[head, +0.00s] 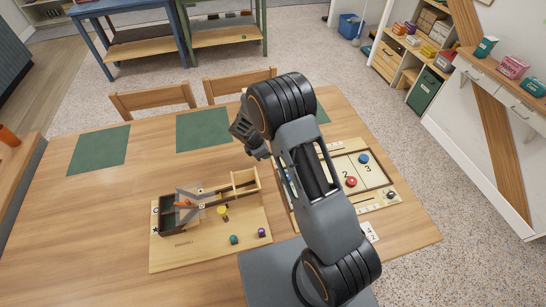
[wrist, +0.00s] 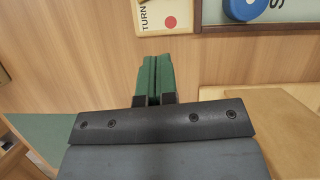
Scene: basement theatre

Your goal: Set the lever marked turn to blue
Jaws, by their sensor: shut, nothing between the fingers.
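In the wrist view, a pale plate marked TURN (wrist: 165,16) with a red dot lies at the top edge, cut off by the frame. No lever arm and no blue mark on this plate can be made out. My gripper (wrist: 153,62) has green fingers pressed together, empty, pointing toward the plate and apart from it in the picture. In the head view, the pale game board (head: 378,203) lies right of my arm, which hides its left part and my fingertips.
A blue disc (wrist: 245,7) sits on the framed board beside the plate. In the head view, a wooden contraption (head: 165,258) with small coloured pieces stands left on the table (head: 90,215). Green mats (head: 98,148) lie behind. Two chairs (head: 152,98) stand at the far edge.

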